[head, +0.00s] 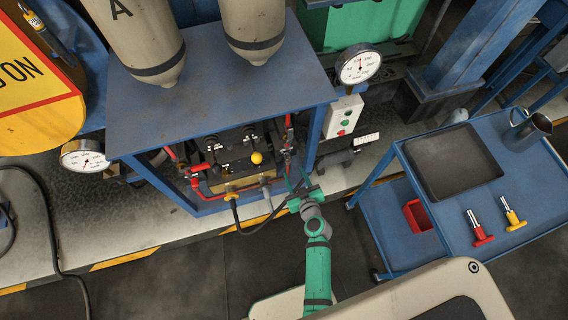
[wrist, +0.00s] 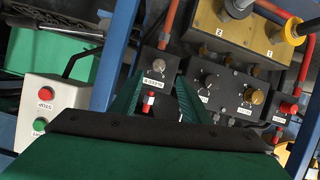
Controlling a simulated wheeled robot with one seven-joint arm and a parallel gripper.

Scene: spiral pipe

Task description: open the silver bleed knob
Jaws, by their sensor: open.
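My gripper (head: 300,187) is at the right end of the valve assembly in the head view. In the wrist view its two green fingers (wrist: 160,72) are apart with nothing held between them. Beyond them is a small dark block with a white label and a red part (wrist: 149,96).
A brass block (wrist: 225,30) with fittings borders the valve block. Red pipes (head: 203,190) and a black hose (head: 240,222) run close by. A switch box (head: 343,116) and pressure gauge (head: 359,64) stand to the right. A blue cart (head: 405,180) stands further right.

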